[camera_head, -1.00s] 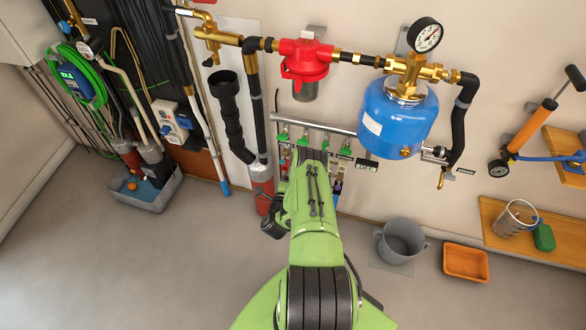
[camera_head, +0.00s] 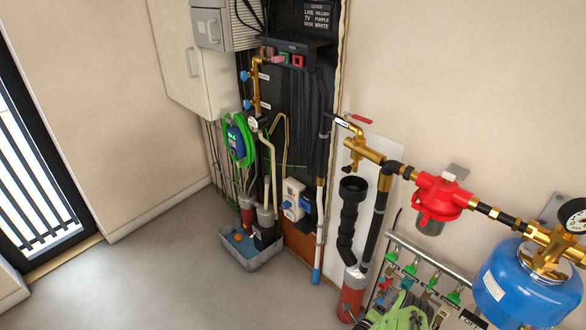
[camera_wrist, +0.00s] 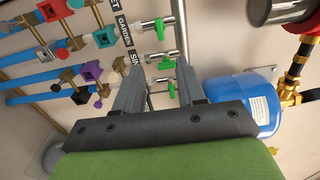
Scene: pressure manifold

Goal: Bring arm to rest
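My green arm (camera_head: 402,312) shows at the bottom right of the head view, cut off by the picture edge, in front of the lower manifold. In the wrist view my gripper (camera_wrist: 158,72) has its two grey fingers apart, with nothing held between them. The fingers point at the manifold pipe with green-handled valves (camera_wrist: 160,62). I cannot tell how far the fingertips are from the valves.
A blue pressure tank (camera_head: 514,285) and a red filter housing (camera_head: 440,198) are on the wall at right. A black drain pipe (camera_head: 348,215) and red cylinder (camera_head: 352,292) stand beside the arm. A grey tub (camera_head: 262,262) sits on clear floor at left.

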